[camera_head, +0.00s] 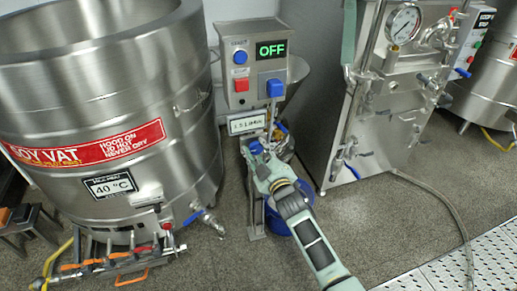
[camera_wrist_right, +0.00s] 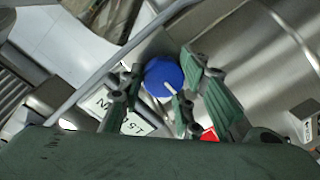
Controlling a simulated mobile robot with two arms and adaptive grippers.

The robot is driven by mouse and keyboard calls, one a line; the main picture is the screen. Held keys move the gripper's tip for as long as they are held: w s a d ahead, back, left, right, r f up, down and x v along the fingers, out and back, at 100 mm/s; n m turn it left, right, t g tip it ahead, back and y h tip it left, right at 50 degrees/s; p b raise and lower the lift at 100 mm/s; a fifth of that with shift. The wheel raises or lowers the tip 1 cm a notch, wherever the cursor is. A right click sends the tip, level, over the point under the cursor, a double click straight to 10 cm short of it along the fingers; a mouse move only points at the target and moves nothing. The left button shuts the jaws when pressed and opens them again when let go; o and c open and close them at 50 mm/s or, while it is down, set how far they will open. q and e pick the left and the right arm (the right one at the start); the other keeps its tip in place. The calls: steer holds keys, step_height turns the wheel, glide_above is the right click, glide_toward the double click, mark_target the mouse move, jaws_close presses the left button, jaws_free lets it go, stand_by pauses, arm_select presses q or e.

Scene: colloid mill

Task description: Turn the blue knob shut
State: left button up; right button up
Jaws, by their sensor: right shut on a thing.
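In the head view the knob (camera_head: 256,146) is a small patch of blue below the 1.5 L/min label (camera_head: 247,124). My right gripper (camera_head: 258,157) is shut on it and hides part of it. My left gripper is not in view.
Above stands a control box (camera_head: 258,65) with a green OFF display, blue and red buttons and a blue switch. A large steel vat (camera_head: 110,90) stands to the left. A steel machine with a gauge (camera_head: 403,24) stands to the right. A blue bucket (camera_head: 277,222) is behind my arm.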

steer(key=m, duration=0.2)
steer(key=shift+r+m, duration=0.2)
steer(key=shift+m, duration=0.2)
steer(key=shift+m+p, duration=0.3)
steer(key=shift+m, duration=0.6)
steer(key=m, duration=0.2)
steer(key=shift+w+d+f+m+t, duration=0.1)
steer(key=shift+d+m+t, duration=0.05)
steer(key=shift+m+t, duration=0.15)
steer(key=m, duration=0.2)
steer(key=shift+f+m, duration=0.1)
steer(key=shift+m, duration=0.3)
steer(key=shift+m+b, duration=0.3)
steer(key=shift+m, duration=0.7)
steer(key=shift+f+m, duration=0.1)
steer(key=shift+m, duration=0.3)
steer(key=m, duration=0.2)
steer(key=shift+m+b, duration=0.3)
steer(key=shift+b, duration=0.1)
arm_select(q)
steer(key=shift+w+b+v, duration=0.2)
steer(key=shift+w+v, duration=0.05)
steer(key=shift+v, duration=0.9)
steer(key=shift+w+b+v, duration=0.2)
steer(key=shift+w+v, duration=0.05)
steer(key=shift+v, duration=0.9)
arm_select(e)
steer(key=shift+d+f+m+t, duration=0.15)
steer(key=shift+m+t, duration=0.15)
steer(key=shift+m, duration=1.3)
